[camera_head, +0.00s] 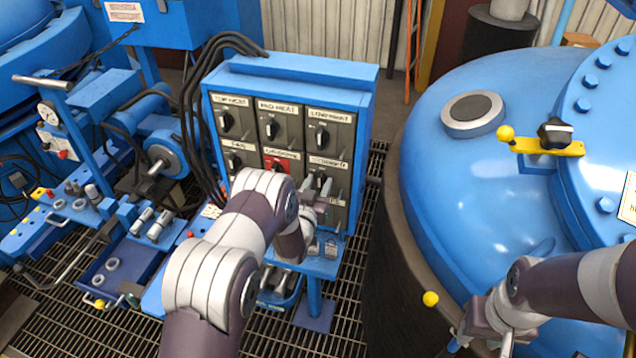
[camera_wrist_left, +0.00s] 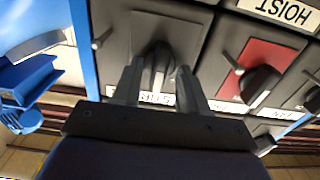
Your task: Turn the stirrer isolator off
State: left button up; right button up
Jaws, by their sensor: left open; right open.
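The stirrer isolator (camera_head: 342,181) appears to be the dark switch at the right of the panel's second row, under a white label that is hard to read. My left gripper (camera_head: 321,188) is in front of it and covers much of it. In the left wrist view, the black rotary knob (camera_wrist_left: 158,62) stands between the two open fingers of my left gripper (camera_wrist_left: 158,82). Whether the fingers touch the knob cannot be told. The label below it in that view is partly hidden. My right gripper (camera_head: 482,342) is open and empty, low beside the blue vessel.
The blue switch cabinet (camera_head: 296,65) holds several similar switches. A red-plated switch (camera_wrist_left: 262,72) sits right beside the knob. Black cables (camera_head: 190,110) hang on the cabinet's left. The large blue vessel (camera_head: 475,160) stands to the right, and a valve bench (camera_head: 105,260) to the left.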

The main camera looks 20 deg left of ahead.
pick_arm(q)
jog(key=shift+w+f, duration=0.1)
jog(key=shift+w, duration=0.05)
jog(key=shift+d, duration=0.1)
jog(key=shift+c, duration=0.3)
jog(key=shift+s, duration=0.2)
grip_shut()
